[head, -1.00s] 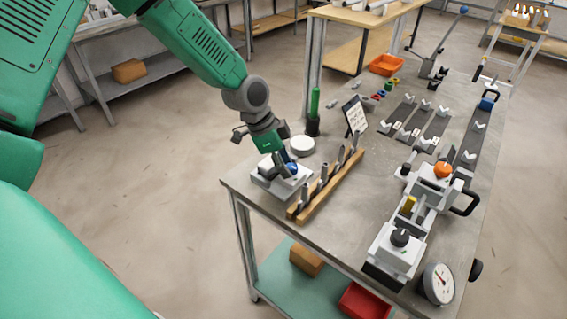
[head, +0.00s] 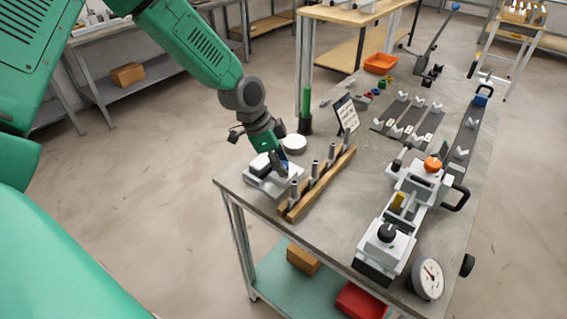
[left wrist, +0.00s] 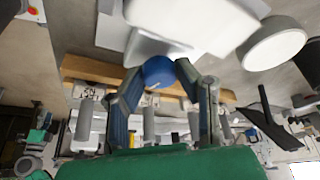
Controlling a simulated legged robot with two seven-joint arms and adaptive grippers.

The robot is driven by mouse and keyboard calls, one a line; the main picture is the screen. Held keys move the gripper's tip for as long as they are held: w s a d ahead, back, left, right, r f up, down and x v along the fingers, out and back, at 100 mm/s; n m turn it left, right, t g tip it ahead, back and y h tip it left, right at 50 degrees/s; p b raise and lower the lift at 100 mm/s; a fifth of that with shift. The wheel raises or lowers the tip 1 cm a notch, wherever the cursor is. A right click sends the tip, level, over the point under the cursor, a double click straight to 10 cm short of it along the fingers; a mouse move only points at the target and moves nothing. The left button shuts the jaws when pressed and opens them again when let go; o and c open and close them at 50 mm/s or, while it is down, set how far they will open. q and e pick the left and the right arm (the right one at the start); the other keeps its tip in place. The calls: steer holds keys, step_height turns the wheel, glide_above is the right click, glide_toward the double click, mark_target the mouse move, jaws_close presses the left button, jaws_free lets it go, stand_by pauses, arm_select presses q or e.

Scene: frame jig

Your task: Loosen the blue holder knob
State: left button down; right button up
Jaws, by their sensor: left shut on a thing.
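The blue holder knob (left wrist: 158,72) is a round knob between the fingertips of my left gripper (left wrist: 160,76) in the left wrist view. The fingers are shut on it from both sides. In the head view my left gripper (head: 279,163) reaches down over the pale holder block (head: 262,182), at the near left corner of the bench. The knob is mostly hidden there behind the fingers, with only a bit of blue showing. My right gripper is not in view.
A wooden rack (head: 318,186) with several grey pegs stands just right of the holder. A white round disc (head: 293,143) and a small sign (head: 346,114) are behind. A clamp fixture with an orange knob (head: 432,164) and a dial gauge (head: 428,279) stand to the right.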

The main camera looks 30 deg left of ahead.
arm_select(q)
steer(key=shift+a, duration=0.1)
stand_by(0.7)
steer(key=c, duration=1.3)
jaws_free()
steer(key=shift+c, duration=0.2)
steer(key=shift+o, duration=0.7)
steer(key=shift+a, duration=0.2)
steer(key=v, duration=1.2)
steer(key=shift+a, duration=0.15)
steer(key=shift+f, duration=0.15)
